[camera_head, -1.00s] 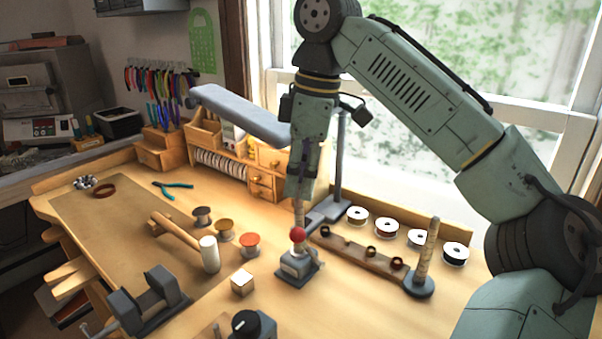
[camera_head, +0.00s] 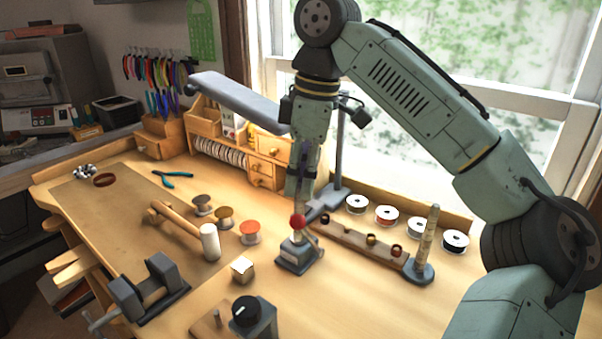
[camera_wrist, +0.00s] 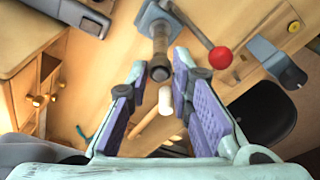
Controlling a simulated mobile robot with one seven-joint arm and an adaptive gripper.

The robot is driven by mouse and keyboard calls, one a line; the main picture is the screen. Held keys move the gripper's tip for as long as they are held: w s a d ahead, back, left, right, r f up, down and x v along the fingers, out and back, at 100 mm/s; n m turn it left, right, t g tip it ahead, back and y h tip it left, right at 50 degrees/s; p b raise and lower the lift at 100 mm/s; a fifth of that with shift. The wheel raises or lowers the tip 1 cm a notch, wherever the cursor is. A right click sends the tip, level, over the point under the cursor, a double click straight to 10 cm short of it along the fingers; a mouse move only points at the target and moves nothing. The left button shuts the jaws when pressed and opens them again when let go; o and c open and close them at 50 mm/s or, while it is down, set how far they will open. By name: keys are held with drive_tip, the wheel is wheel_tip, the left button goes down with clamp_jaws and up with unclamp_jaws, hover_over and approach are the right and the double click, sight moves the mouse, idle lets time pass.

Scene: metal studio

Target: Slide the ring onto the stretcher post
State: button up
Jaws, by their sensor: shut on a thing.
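The stretcher (camera_head: 297,256) is a small grey block with a red-ball lever (camera_head: 298,222) on the bench. Its upright post (camera_wrist: 159,45) shows in the wrist view, with a dark round top between my fingers. My gripper (camera_head: 300,196) points down over the stretcher. In the wrist view my gripper (camera_wrist: 160,72) has its two purple-padded fingers on either side of the post top, with a gap between them. It is closed on the ring, but I cannot make the ring out clearly, nor tell whether it is around the post.
A wooden bar with small rings (camera_head: 350,238) and a tapered mandrel (camera_head: 428,245) stand to the right. A dark-knobbed box (camera_head: 252,318) is in front.

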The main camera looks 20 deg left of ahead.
drive_tip(key=o, duration=0.9)
drive_tip(key=shift+r, duration=0.15)
wheel_tip(320, 180, up, 7)
drive_tip(key=d, duration=0.1)
drive_tip(key=shift+w, duration=0.1)
idle(0.6)
